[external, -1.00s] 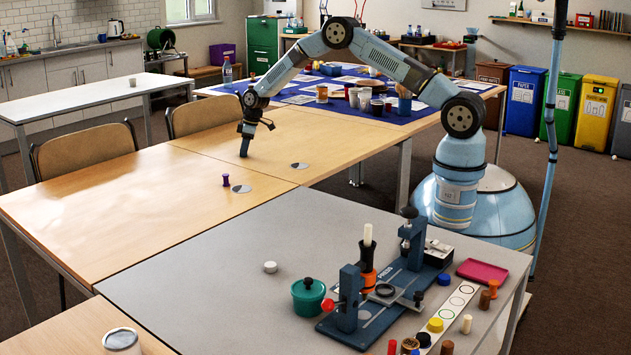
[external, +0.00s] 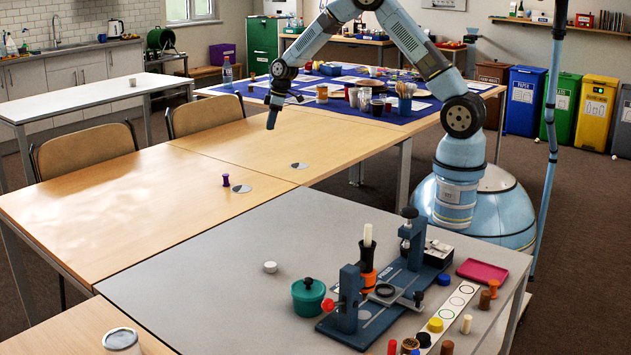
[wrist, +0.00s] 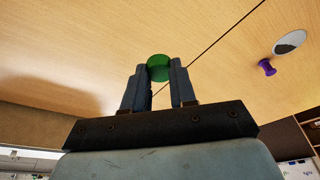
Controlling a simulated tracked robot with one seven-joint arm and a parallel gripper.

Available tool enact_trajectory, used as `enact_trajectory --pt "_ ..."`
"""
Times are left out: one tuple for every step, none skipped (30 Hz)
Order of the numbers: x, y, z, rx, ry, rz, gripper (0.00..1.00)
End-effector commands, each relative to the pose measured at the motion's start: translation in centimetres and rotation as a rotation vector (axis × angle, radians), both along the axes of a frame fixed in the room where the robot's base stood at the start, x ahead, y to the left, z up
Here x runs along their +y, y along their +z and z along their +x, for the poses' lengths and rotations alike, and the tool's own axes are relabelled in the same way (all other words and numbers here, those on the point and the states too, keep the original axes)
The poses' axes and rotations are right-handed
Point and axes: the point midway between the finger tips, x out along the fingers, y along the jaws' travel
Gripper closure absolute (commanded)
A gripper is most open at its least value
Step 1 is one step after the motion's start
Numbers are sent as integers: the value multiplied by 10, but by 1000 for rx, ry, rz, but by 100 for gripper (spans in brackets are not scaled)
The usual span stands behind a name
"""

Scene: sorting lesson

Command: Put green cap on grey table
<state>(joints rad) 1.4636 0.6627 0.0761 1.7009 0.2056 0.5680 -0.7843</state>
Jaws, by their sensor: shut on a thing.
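A green cap (wrist: 159,67) shows in the wrist view between the two fingertips of my gripper (wrist: 159,80). My gripper is shut on it. In the external view my gripper (external: 271,121) points down above the wooden tables, and the cap is too small to make out there. The grey table (external: 210,263) stands in the foreground, to the right of and nearer than the wooden tables.
A purple peg (external: 226,180) and a grey disc (external: 241,188) are on the wooden table (external: 120,200). The grey table holds a white cap (external: 270,267), a teal pot (external: 308,298), a blue press (external: 375,305) and a pink tray (external: 482,271). Its left part is mostly clear.

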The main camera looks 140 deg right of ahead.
Motion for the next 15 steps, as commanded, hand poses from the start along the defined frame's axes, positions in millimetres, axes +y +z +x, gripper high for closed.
enact_trajectory --pt "6 3 -3 0 0 0 100" --pt "8 4 -4 0 0 0 100" --pt "11 6 -5 0 1 -2 100" --pt "13 7 -6 0 1 -2 100" --pt "15 7 -7 0 1 0 100" --pt "17 8 -8 0 1 0 100" --pt "18 8 -8 0 1 0 100" --pt "19 9 -8 0 1 0 100" --pt "20 10 -9 0 1 0 100" --pt "20 10 -9 0 1 0 100" --pt "20 10 -9 0 1 0 100" --pt "20 10 -9 0 1 0 100" --pt "20 10 -9 0 1 0 100" --pt "21 10 -9 0 1 0 100" --pt "21 10 -8 0 2 0 100"
